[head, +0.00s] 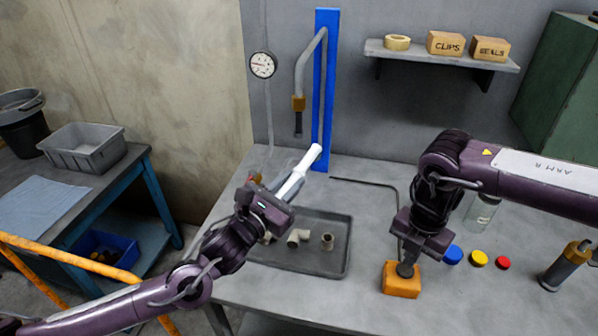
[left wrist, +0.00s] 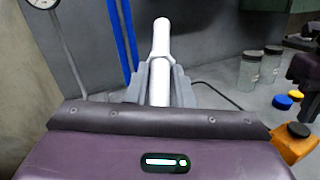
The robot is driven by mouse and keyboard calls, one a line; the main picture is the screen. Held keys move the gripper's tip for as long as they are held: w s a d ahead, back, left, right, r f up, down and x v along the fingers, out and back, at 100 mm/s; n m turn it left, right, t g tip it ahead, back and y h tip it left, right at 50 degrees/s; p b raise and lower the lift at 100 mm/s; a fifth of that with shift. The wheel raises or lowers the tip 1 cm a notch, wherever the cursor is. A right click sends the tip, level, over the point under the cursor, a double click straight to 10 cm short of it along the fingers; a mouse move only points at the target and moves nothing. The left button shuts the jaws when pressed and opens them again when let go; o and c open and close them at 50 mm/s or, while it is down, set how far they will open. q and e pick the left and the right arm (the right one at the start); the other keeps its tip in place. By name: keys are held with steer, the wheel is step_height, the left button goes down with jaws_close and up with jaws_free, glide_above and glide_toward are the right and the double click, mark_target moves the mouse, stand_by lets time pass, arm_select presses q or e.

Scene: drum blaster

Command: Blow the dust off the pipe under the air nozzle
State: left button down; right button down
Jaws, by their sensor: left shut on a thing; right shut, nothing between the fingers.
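My left gripper (head: 291,184) is shut on a white pipe (head: 307,158), held tilted above the tray, its far end pointing up and right. The pipe also shows between the grey fingers in the left wrist view (left wrist: 161,45). The air nozzle (head: 298,122) hangs from a bent grey tube on a blue post (head: 326,90). In the head view its tip appears just above and left of the pipe's upper end, with a gap. I cannot make out dust on the pipe. My right gripper (head: 406,268) is shut and empty, down at the dark top of an orange block (head: 402,284).
A dark tray (head: 320,270) with several pipe fittings lies below my left gripper. Blue (head: 453,255), yellow (head: 479,258) and red (head: 503,263) caps lie right of the orange block. A gauge (head: 262,65) is on the wall. A shelf (head: 440,55) holds boxes.

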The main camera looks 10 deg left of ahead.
steer(key=shift+r, duration=2.2)
steer(key=shift+f, duration=0.2)
arm_select(q)
steer(key=s, duration=1)
